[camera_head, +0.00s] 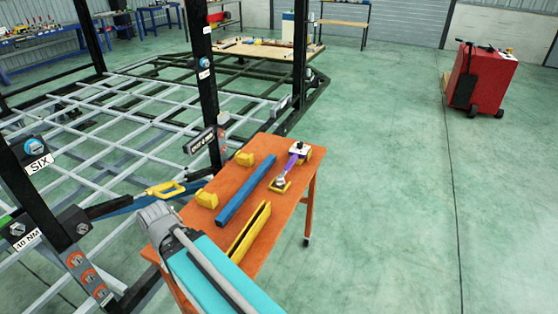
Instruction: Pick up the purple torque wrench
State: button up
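The purple torque wrench (289,167) lies on the orange table (297,220), towards its right far side. Its purple shaft runs between a white-and-black part at the far end and a yellow piece at the near end. I cannot tell whether it rests in these end pieces or on them. My teal arm link with a grey joint comes in from the bottom, over the table's near left part. My gripper does not show. The arm and wrench are apart in the picture.
On the same table are a blue bar (246,189), a yellow channel (249,232) and two yellow blocks (244,158) (207,199). A dark post (205,85) and the metal chassis frame (130,150) stand left. Right floor is open up to a red cart (490,80).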

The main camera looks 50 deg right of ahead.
aim_at(280, 183)
jog(key=u, duration=0.3)
jog(key=k, duration=0.85)
jog(key=z, duration=1.45)
jog(key=i, duration=0.85)
jog(key=z, duration=0.05)
